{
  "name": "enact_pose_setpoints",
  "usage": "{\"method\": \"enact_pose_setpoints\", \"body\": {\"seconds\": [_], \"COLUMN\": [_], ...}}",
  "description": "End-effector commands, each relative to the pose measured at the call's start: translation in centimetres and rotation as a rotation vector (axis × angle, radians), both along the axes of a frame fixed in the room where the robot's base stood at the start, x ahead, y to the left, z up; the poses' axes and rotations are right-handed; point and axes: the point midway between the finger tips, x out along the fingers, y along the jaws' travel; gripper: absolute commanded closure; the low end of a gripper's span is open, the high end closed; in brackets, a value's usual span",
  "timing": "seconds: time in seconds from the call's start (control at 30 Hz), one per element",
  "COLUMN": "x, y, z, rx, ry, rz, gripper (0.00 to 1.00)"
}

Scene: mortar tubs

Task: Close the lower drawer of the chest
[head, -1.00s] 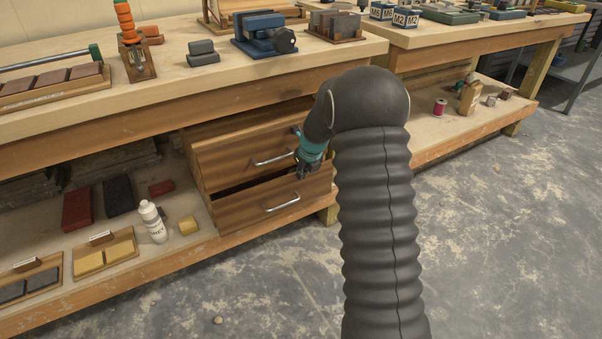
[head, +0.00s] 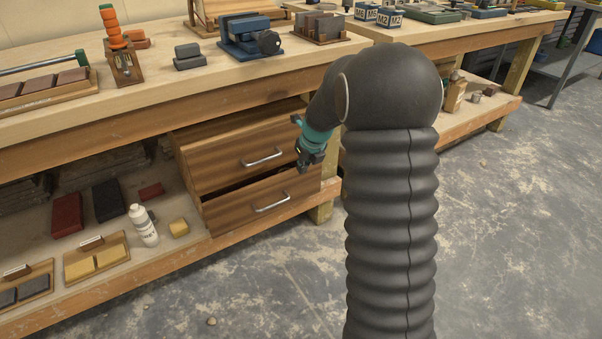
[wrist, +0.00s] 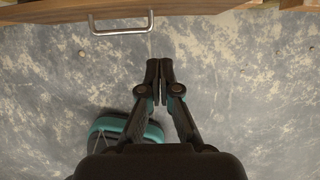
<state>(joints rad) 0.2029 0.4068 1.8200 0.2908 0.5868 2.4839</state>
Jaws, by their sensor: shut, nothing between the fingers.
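The wooden chest stands under the workbench. Its lower drawer (head: 235,212) has a metal bar handle (head: 271,203) and sticks out a little; a dark gap shows above its front. The upper drawer (head: 215,166) is above it with its own handle (head: 262,159). My gripper (head: 305,170) is shut and empty, by the right end of the drawers. In the wrist view my fingertips (wrist: 158,68) are together over the floor, apart from a wooden drawer front (wrist: 55,12) and its handle (wrist: 122,22) at the top edge. Which drawer that is, I cannot tell.
The bench leg (head: 320,208) stands just right of the chest. A white bottle (head: 143,225) and a yellow block (head: 179,227) are on the shelf left of it. The concrete floor (head: 260,290) in front is clear.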

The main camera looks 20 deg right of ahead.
Motion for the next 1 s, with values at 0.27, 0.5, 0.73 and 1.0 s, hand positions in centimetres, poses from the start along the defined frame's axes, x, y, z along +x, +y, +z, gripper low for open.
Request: {"method": "enact_pose_setpoints", "body": {"seconds": [0.27,0.5,0.73,1.0], "x": [-0.7,-1.4,-5.8,-12.3], "y": [-0.3,-1.8,-0.3,7.0], "z": [1.7,-2.0,-11.6,-18.3], "rx": [0.0,0.013,0.206,0.652], "ry": [0.001,0.059,0.26,0.519], "rz": [-0.002,-0.028,-0.159,-0.304], "gripper": [1.0,1.0,1.0,1.0]}}
